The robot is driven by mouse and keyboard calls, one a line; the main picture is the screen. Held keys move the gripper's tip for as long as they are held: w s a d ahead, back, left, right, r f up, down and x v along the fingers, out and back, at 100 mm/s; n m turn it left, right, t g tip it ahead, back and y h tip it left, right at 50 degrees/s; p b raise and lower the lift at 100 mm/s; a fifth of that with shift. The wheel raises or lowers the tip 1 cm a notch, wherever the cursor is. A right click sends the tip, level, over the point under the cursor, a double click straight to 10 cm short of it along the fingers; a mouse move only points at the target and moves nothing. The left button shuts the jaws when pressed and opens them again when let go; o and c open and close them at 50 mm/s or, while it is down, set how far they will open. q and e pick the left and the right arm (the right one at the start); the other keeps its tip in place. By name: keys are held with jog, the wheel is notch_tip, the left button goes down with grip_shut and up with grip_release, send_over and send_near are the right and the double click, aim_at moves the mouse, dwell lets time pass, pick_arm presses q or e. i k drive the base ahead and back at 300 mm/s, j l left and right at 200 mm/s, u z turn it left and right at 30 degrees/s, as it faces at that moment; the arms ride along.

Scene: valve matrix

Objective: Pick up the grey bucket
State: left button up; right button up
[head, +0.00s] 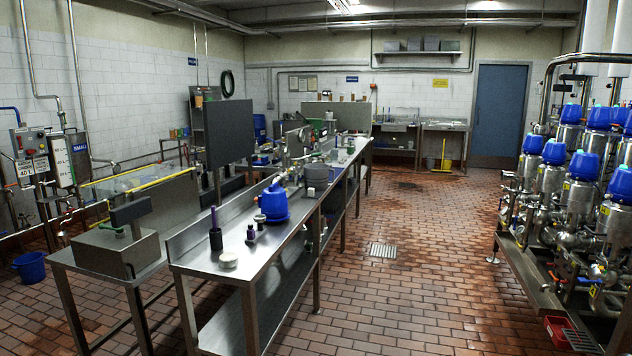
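A round grey vessel that looks like the grey bucket (316,174) stands on the long steel bench (240,238), around the middle of its length. It is small in the picture, and I cannot make out a handle. A blue container (273,200) stands on the bench nearer to me, to its left. Neither of my grippers is in view.
A dark brush-like item (215,232) and small jars stand at the bench's near end. A blue bucket (30,267) is on the floor at left. Machinery with blue caps (554,152) lines the right. The tiled aisle (420,255) between is clear, with a drain (382,250).

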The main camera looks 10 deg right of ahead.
aim_at(316, 175)
jog(key=i+l+z, duration=0.3)
jog(key=i, duration=0.95)
jog(key=i+l+z, duration=0.1)
jog(key=i+z, duration=0.25)
jog(key=i, duration=0.9)
